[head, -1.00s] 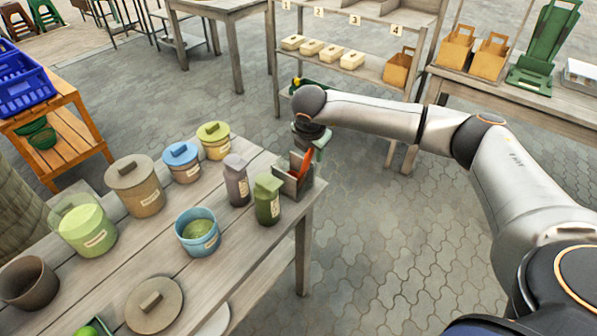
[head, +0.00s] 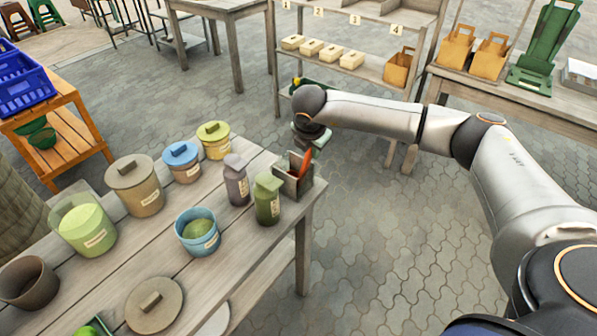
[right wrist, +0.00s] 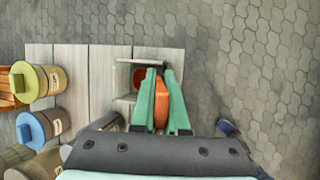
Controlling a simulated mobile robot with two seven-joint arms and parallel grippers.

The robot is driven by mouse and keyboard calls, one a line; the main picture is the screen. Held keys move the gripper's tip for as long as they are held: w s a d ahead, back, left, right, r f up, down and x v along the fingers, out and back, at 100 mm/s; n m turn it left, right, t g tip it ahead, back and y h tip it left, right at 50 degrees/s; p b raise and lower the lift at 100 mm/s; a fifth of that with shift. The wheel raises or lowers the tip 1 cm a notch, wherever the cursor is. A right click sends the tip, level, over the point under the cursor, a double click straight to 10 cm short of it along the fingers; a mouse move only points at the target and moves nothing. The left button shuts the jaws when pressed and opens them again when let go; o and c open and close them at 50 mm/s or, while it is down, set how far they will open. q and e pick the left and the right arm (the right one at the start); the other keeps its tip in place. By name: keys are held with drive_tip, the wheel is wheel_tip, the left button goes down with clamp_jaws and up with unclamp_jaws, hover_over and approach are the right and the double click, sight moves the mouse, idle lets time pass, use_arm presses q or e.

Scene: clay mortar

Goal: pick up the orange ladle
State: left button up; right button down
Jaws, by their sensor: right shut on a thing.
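The orange ladle (head: 305,162) stands in a small grey open box at the far right corner of the wooden table. In the right wrist view the ladle (right wrist: 161,103) shows between the green fingers of my right gripper (right wrist: 160,74). That gripper is shut on the ladle, still at the box (head: 292,184). In the head view my right gripper (head: 309,150) is partly hidden by its own wrist. The ladle's lower part is hidden inside the box. My left gripper is not in view.
A green bottle (head: 267,200) and a grey-purple bottle (head: 236,182) stand close left of the box. Several lidded jars and a blue pot (head: 197,234) stand farther left on the table (head: 115,272). Open paved floor (head: 400,250) lies to the right.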

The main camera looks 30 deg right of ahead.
idle(0.7)
wheel_tip(320, 180, up, 10)
drive_tip(key=shift+r+b, duration=0.1)
drive_tip(key=shift+b, duration=0.35)
drive_tip(key=c, duration=1.6)
unclamp_jaws()
idle(0.8)
